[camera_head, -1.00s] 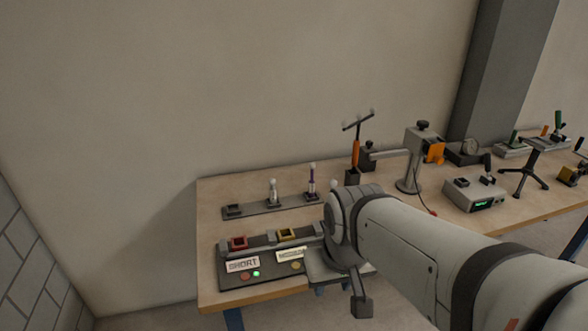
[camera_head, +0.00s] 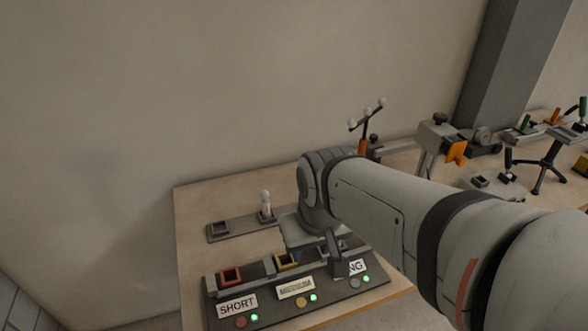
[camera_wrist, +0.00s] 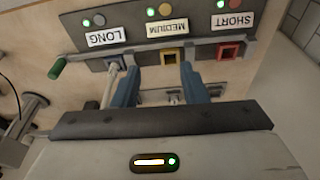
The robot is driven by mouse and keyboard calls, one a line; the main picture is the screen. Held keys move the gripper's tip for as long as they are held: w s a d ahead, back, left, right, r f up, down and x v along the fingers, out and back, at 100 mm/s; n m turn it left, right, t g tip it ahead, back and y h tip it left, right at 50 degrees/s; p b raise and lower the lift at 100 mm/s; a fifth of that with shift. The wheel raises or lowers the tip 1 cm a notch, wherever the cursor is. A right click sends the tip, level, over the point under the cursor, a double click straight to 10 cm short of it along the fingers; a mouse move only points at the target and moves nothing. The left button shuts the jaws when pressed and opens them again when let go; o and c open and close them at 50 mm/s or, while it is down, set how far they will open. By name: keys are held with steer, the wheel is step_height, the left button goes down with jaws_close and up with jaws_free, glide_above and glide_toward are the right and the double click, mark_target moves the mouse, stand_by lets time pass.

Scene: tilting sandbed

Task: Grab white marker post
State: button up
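A white marker post (camera_head: 266,204) stands upright in a dark holder on the rear rack in the head view, left of my arm. My gripper's two blue fingers (camera_wrist: 158,86) are apart in the wrist view, with no object clearly held between them. A pale upright post (camera_wrist: 110,85) shows just left of the left finger; I cannot tell whether it is the same post.
An empty holder (camera_head: 218,228) sits at the rack's left end. In front is a panel with a red socket (camera_head: 231,276), a yellow socket (camera_head: 287,262), and SHORT (camera_head: 237,305), MEDIUM and LONG labels. A clamp stand (camera_head: 433,140) is behind my arm. The table's left corner is clear.

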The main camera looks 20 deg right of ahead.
steer(key=shift+o, duration=0.7)
steer(key=shift+w+d+r, duration=0.1)
steer(key=shift+w+r, duration=0.1)
steer(key=w+d+r+m+g+p, duration=0.1)
steer(key=w+d+p, duration=0.1)
steer(key=w+d, duration=0.1)
steer(key=w+d+m+p, duration=0.1)
steer(key=w+d+p, duration=0.2)
steer(key=w+d, duration=0.1)
steer(key=w+d+r+m+g+p, duration=0.1)
steer(key=w+d+p, duration=0.2)
steer(key=w+d, duration=0.1)
steer(key=shift+w+d+r+g, duration=0.1)
steer(key=shift+d+r+g, duration=0.2)
steer(key=shift+d, duration=0.4)
steer(key=shift+w+d+f, duration=0.1)
steer(key=shift+f, duration=0.2)
steer(key=f, duration=0.5)
steer(key=f+p, duration=0.1)
steer(key=f, duration=0.1)
steer(key=shift+w+a+f, duration=0.15)
steer(key=shift+w+a, duration=0.1)
steer(key=shift+a, duration=0.1)
jaws_close()
